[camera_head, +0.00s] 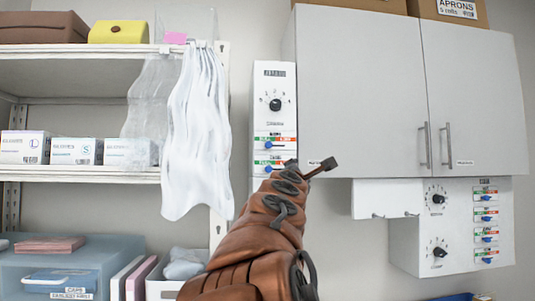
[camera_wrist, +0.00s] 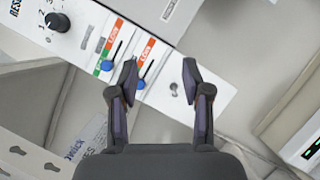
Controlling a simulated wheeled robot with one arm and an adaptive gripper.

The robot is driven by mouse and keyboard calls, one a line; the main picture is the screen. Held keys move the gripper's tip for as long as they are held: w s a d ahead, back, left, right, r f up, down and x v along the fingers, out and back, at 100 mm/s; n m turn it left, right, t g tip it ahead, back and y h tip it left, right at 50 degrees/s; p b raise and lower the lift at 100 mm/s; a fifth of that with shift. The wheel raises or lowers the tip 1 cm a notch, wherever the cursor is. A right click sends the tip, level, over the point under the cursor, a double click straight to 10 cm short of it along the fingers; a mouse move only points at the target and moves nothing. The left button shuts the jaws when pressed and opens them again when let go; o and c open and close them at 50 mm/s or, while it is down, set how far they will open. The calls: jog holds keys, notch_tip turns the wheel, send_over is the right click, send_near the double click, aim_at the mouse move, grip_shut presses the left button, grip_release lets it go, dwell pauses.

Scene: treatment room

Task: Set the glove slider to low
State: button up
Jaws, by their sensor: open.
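A narrow white panel (camera_head: 287,107) hangs left of the grey cabinet, with a dial above two sliders that have green and red labels. The slider names are too small to read, so I cannot tell which is the glove slider. The upper blue knob (camera_head: 268,145) and lower blue knob (camera_head: 268,172) both sit toward the left, green side. The wrist view shows the upper knob (camera_wrist: 107,66) and lower knob (camera_wrist: 140,84). My gripper (camera_head: 310,164) is open and empty at the panel's lower end. In the wrist view my gripper (camera_wrist: 160,68) has its left finger beside the lower knob.
The grey cabinet (camera_head: 365,90) is close on the right. A second panel (camera_head: 460,215) with dials and several sliders is below it. A shelf (camera_head: 85,175) with boxes and a hanging white apron (camera_head: 197,130) stand on the left.

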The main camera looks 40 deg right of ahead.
notch_tip(320, 180, up, 5)
jog(key=w+n+t, duration=0.2)
jog(key=n+t, duration=0.1)
jog(key=n, duration=0.3)
jog(key=n+t+y+b, duration=0.2)
jog(key=n+t+y, duration=0.25)
jog(key=n, duration=0.75)
send_near(269, 146)
jog(key=w+d, duration=0.1)
jog(key=p+x, duration=0.2)
jog(key=x, duration=0.1)
jog(key=r+p+x, duration=0.1)
jog(key=p+x, duration=0.2)
jog(key=x, duration=0.1)
jog(key=shift+s+a, duration=0.1)
jog(key=shift+a, duration=0.1)
jog(key=shift+w+d+n+p, duration=0.3)
jog(key=shift+w+d+p, duration=0.1)
jog(key=shift+w+p, duration=0.2)
grip_shut()
